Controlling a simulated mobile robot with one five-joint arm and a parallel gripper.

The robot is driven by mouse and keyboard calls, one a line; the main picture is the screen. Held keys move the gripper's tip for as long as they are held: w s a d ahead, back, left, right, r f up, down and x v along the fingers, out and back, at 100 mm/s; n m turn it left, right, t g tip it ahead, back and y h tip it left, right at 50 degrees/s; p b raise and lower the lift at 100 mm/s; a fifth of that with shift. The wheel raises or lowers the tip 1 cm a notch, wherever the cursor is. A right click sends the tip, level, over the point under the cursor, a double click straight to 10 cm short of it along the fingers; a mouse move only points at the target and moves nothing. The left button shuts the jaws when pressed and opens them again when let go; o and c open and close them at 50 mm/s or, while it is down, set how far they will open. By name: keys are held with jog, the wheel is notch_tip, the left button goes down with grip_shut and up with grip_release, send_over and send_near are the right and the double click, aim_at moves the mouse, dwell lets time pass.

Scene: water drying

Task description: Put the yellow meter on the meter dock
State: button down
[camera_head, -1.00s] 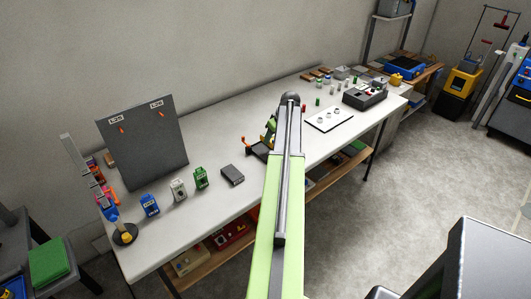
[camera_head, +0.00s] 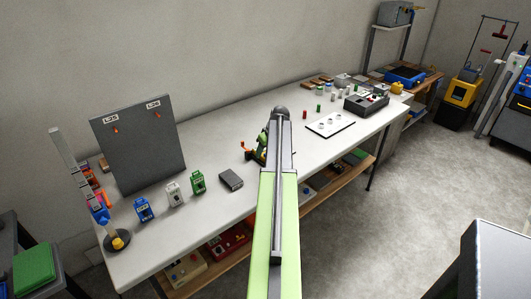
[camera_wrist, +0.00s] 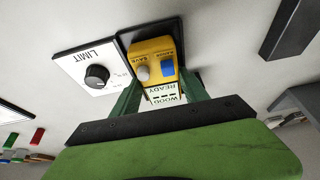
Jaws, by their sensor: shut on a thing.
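The yellow meter (camera_wrist: 153,54) is in the wrist view, with a white knob, a blue button and a white display facing me. My gripper (camera_wrist: 162,88) is shut on it, with green fingers on both sides of its display end. A black base like a dock (camera_wrist: 126,38) lies directly behind the meter's far end. Whether the meter touches or sits in it, I cannot tell. In the head view my arm mostly hides this spot; the green gripper (camera_head: 261,147) shows just left of the arm.
A white LIMIT panel with a black knob (camera_wrist: 97,76) lies close left of the meter. In the head view, blue (camera_head: 143,209), white (camera_head: 174,195) and green (camera_head: 198,183) devices and a dark grey box (camera_head: 231,179) stand on the white table. A grey board (camera_head: 138,145) stands behind them.

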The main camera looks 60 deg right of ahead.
jog(key=c, duration=0.6)
grip_release()
jog(key=shift+f, duration=0.1)
jog(key=shift+s+r+p, duration=0.1)
jog(key=shift+r+p, duration=0.4)
jog(key=p+v, duration=1)
jog(key=v, duration=0.1)
jog(key=shift+a+r+p, duration=0.1)
jog(key=shift+r+p, duration=0.15)
jog(key=shift+p, duration=0.05)
jog(key=shift+f, duration=0.1)
